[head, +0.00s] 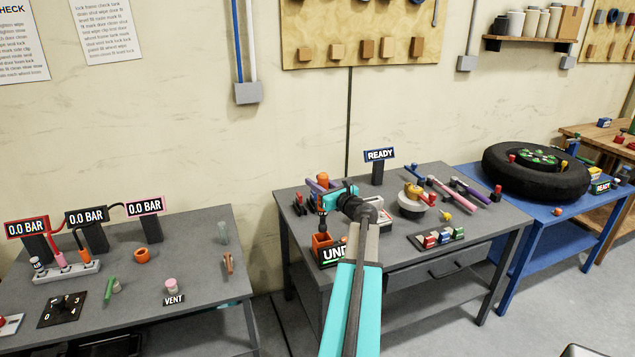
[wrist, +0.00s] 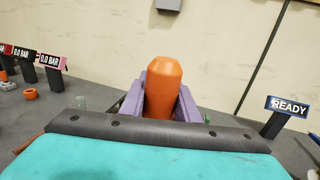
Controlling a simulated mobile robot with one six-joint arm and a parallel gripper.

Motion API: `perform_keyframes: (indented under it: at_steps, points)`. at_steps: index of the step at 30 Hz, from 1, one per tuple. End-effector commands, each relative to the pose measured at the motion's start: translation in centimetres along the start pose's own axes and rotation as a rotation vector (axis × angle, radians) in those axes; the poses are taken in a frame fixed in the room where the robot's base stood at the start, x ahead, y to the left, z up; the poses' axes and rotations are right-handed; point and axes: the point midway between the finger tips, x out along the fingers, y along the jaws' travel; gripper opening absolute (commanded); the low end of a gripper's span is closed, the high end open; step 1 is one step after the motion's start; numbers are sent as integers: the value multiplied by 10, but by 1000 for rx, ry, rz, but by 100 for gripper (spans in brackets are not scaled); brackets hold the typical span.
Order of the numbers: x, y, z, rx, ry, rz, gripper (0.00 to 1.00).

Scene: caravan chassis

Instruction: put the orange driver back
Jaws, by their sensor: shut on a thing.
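The orange driver (head: 323,178) is between the purple fingers of my gripper (head: 317,186), above the left part of the middle grey table. In the wrist view its thick orange handle (wrist: 163,88) stands up between both fingers of my gripper (wrist: 160,100), which is shut on it. In the head view a dark part hangs below the gripper towards an orange open holder (head: 322,241) on the table. I cannot tell whether the driver's tip is inside the holder or above it.
A sign reading READY (head: 380,155) stands at the table's back. A round grey stand (head: 411,208), coloured blocks (head: 437,238) and several tools lie to the right.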

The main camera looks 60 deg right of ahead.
Motion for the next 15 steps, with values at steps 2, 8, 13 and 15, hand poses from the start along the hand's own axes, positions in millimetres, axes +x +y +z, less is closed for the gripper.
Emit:
perform_keyframes:
  at_steps: [2,8,13,15]
  points:
    - [0,0,-6,1,-2,0,0]
    - [0,0,-18,1,-2,0,0]
    - [0,0,-29,1,-2,0,0]
    - [-1,-1,-33,1,-1,0,0]
